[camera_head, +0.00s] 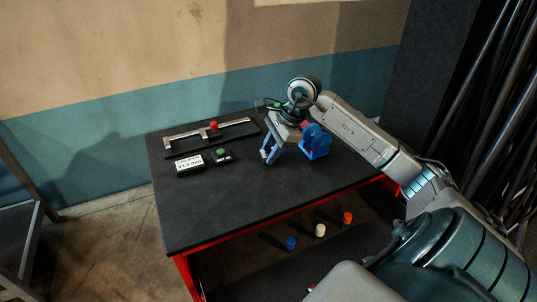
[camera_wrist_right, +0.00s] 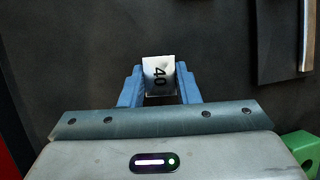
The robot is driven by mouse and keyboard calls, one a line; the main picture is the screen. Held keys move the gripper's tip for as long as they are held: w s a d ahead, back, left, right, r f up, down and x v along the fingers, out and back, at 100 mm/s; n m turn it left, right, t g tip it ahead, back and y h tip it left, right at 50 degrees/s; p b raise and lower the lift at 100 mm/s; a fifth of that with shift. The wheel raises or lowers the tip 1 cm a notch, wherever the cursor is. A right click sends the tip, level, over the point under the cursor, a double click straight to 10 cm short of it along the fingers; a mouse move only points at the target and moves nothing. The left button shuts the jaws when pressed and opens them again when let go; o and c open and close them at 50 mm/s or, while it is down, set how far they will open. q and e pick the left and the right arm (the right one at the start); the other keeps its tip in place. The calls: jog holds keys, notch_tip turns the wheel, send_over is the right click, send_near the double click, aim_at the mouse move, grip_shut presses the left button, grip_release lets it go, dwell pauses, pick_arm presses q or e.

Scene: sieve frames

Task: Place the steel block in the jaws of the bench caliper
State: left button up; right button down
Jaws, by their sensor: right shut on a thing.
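The steel block (camera_wrist_right: 158,75) is light metal with a dark "40" on its face. In the right wrist view it sits between the two blue fingers of my right gripper (camera_wrist_right: 160,88), which is shut on it. In the head view my right gripper (camera_head: 267,158) points down over the table, right of the bench caliper; I cannot make out the block there. The bench caliper (camera_head: 190,138) is a silver bar with jaws and a red knob (camera_head: 213,126) on a dark base at the back of the table. My left gripper is not in view.
A white readout box (camera_head: 189,162) and a green button (camera_head: 221,152) on a dark box stand in front of the caliper. A blue holder (camera_head: 317,143) stands right of my gripper. The front of the black table (camera_head: 240,205) is clear. Small coloured objects lie below it.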

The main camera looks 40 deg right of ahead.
aim_at(265, 154)
jog(key=shift+r+b, duration=0.8)
jog(key=shift+r, duration=0.1)
jog(key=shift+s+a+r+b, duration=0.2)
jog(key=shift+s+r+b, duration=0.15)
jog(key=shift+r+b, duration=0.4)
jog(key=s+a+b, duration=0.2)
jog(key=s, duration=0.1)
jog(key=s+a+r+b, duration=0.1)
jog(key=s+a+b, duration=0.2)
jog(key=s, duration=0.1)
jog(key=s+a+b, duration=0.2)
jog(key=s+a, duration=0.1)
jog(key=s, duration=0.1)
jog(key=shift+s+a+r, duration=0.1)
jog(key=shift+s+r, duration=0.05)
jog(key=shift+s+a+r+b, duration=0.2)
jog(key=shift+s+a+b, duration=0.2)
jog(key=shift+s, duration=0.15)
jog(key=shift+d, duration=0.15)
